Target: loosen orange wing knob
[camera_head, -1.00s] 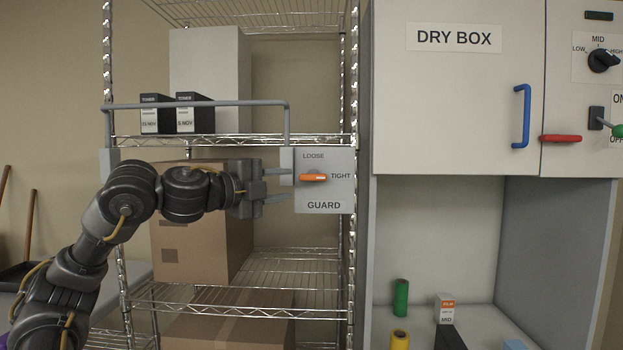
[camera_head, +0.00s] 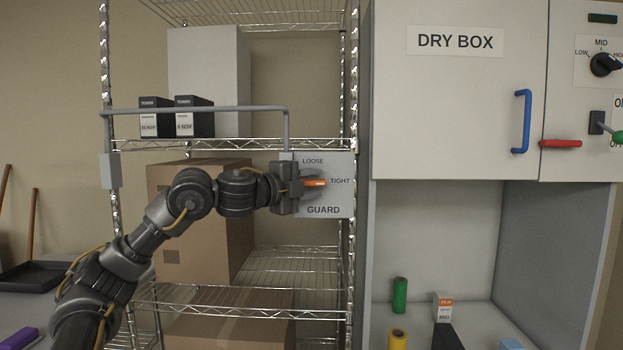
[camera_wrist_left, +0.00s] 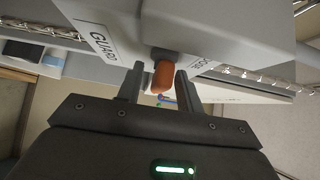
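The orange wing knob (camera_head: 314,183) sits on the grey guard panel (camera_head: 338,196), its tip toward the TIGHT label, with LOOSE above. My left gripper (camera_head: 313,182) is in front of the panel, with one finger above the knob and one below it. In the left wrist view the knob (camera_wrist_left: 162,77) stands between the two fingers of the gripper (camera_wrist_left: 158,84), with a small gap visible on both sides. The gripper looks open around the knob. Part of the knob and the panel's left side are hidden by the gripper in the head view. My right gripper is not in view.
A grey guard bar (camera_head: 200,108) runs across the wire rack in front of toner boxes (camera_head: 194,122). A cardboard box (camera_head: 215,245) stands behind my left arm. The dry box (camera_head: 450,120) cabinet stands to the right of the panel.

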